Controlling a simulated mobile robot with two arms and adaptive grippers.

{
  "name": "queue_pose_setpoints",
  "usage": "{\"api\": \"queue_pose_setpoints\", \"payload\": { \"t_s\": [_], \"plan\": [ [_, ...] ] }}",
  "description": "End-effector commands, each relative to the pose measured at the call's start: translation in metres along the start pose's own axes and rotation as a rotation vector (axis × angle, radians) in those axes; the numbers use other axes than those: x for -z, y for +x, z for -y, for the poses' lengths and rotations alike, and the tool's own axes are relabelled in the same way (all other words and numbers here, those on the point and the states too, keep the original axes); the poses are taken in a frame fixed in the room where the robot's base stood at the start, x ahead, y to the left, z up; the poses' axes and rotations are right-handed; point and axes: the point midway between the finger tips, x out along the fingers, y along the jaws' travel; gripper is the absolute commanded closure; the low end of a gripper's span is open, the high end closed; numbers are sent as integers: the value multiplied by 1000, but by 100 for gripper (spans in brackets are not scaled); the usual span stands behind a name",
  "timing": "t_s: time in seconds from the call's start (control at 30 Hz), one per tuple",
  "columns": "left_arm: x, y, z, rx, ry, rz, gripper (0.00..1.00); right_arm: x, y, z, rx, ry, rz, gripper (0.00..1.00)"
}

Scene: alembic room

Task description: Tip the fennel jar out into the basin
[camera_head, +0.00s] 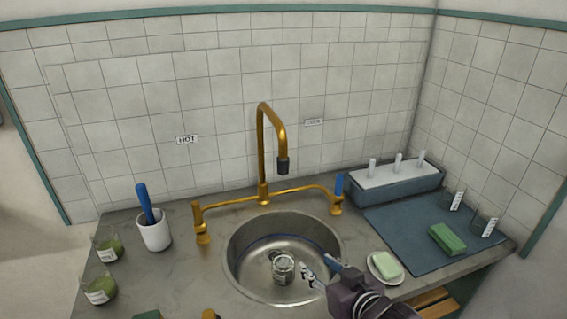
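The round metal basin (240,265) is sunk in the grey counter at the centre. A small round, shiny thing (283,268) sits low in it; I cannot tell whether it is a glass jar or a drain fitting. My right gripper (314,262) reaches over the basin's right side from the lower right. Its fingers look apart, with nothing seen between them. Two labelled glass jars with green contents, an upper one (107,246) and a lower one (100,288), stand at the left. Their labels are too small to read, so I cannot tell which is fennel. My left gripper is out of view.
A brass tap (263,150) arches over the basin. A white cup (154,234) with a blue-handled tool stands left. A soap dish (372,268) with pale green soap lies right. Beyond are a blue mat (400,235), two clear labelled glasses, a green sponge (446,239) and a rack (400,186).

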Motion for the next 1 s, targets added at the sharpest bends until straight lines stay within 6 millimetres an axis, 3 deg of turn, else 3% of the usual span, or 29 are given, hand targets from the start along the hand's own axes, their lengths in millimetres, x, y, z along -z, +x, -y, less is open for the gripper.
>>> {"api": "queue_pose_setpoints", "payload": {
  "t_s": [0.03, 0.2, 0.4, 0.53, 0.73, 1.0],
  "plan": [
    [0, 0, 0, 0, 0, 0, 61, 25, 8, 0, 17, -20, -56, 61],
    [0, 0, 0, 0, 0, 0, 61, 104, 24, 6, 104, -55, -235, 61],
    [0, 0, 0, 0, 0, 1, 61, 175, 26, 4, 192, -83, -382, 61],
    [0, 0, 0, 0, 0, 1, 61, 199, 24, 2, 225, -89, -429, 61],
    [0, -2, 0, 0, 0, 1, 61, 213, 27, 3, 241, -89, -449, 61],
    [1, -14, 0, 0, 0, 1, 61, 228, 58, 12, 240, -89, -448, 61]
  ]
}}
